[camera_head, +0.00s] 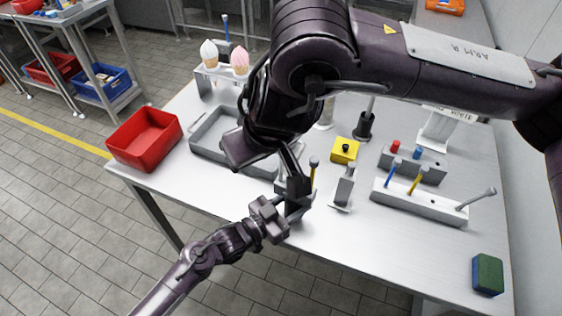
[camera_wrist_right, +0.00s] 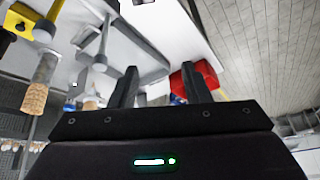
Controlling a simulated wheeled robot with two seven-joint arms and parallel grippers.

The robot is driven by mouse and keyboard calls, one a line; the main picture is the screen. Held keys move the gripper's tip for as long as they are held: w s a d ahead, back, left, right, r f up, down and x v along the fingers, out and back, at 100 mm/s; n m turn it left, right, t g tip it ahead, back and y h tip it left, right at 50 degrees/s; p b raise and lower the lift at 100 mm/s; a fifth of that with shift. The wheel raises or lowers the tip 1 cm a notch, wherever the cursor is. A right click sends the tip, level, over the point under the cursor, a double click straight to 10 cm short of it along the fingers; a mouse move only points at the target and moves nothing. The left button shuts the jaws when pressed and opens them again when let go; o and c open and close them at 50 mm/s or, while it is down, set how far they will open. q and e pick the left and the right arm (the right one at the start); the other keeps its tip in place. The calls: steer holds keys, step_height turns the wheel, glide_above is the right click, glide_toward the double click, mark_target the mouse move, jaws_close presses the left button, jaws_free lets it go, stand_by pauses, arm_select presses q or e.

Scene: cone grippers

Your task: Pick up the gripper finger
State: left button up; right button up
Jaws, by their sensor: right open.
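I cannot tell for sure which piece is the gripper finger. A grey upright piece on a small flat base (camera_head: 344,188) stands near the table's front edge and may be it. My right gripper (camera_head: 296,188) points down just left of that piece, partly hidden by its own wrist. In the right wrist view my right gripper (camera_wrist_right: 158,88) is open, with nothing clearly between its fingers. My left gripper (camera_head: 288,212) is at the table's front edge, overlapping the right gripper in the head view; its jaws are unclear.
A red bin (camera_head: 145,138) and a grey tray (camera_head: 208,130) are at left. Cones stand in a holder (camera_head: 218,74) behind. A yellow block (camera_head: 345,150), a grey block with pegs (camera_head: 411,167), a white block with rods (camera_head: 420,203) and a green sponge (camera_head: 488,274) are at right.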

steer(key=w+d+r+m+h, duration=0.2)
steer(key=w+d+m, duration=0.1)
steer(key=d, duration=0.2)
glide_above(281, 169)
steer(key=s, duration=0.1)
step_height(281, 169, down, 5)
steer(key=shift+d+x, duration=0.15)
steer(key=shift+x, duration=1.3)
steer(key=shift+d+x, duration=0.15)
steer(key=shift+x, duration=1.3)
steer(key=shift+w, duration=0.15)
jaws_close()
